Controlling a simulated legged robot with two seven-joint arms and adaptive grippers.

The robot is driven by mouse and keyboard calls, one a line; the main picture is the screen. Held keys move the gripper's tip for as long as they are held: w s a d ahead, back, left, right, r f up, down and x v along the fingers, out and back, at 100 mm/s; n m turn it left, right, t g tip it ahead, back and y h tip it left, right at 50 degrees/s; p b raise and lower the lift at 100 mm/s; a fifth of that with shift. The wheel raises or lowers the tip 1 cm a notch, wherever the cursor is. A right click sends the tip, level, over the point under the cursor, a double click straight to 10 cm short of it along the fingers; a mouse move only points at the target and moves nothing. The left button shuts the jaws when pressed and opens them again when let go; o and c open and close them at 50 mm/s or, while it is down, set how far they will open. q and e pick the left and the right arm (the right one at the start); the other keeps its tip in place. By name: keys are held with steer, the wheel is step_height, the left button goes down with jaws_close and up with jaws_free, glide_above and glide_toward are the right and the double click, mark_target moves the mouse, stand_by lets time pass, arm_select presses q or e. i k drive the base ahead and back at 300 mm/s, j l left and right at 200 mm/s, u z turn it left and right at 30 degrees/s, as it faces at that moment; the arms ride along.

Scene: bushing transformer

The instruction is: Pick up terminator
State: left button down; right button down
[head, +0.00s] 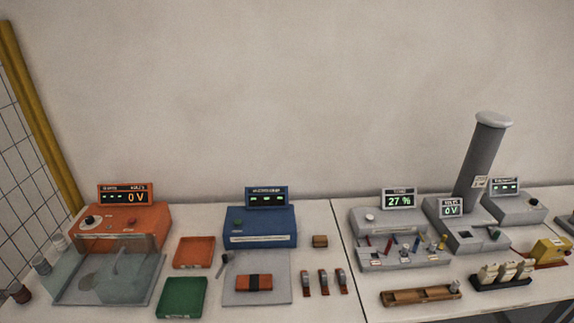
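Neither of my grippers is in the head view. No thing here is marked clearly as the terminator, and I cannot tell which small part it is. Three small red-and-metal pieces (324,282) stand in a row on the table (350,312). A black rack (502,284) at the front right holds several cream pieces (506,271). A long wooden tray (415,297) has a small grey piece (455,287) at its right end. An orange block with a dark band (254,283) lies on a grey plate (240,297).
An orange unit (122,225) with a clear guard, a blue unit (260,226) and grey units (385,220) line the back. A tall grey column (482,160) rises at right. Orange (195,252) and green (182,297) trays lie left of centre. A yellow device (550,252) stands far right.

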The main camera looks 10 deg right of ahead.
mark_target(404, 250)
steer(key=z, duration=1.4)
steer(key=i+l+u, duration=0.25)
steer(key=i+l, duration=0.15)
steer(key=l, duration=0.25)
steer(key=i+l+u, duration=0.1)
steer(key=l, duration=0.25)
steer(key=i, duration=0.1)
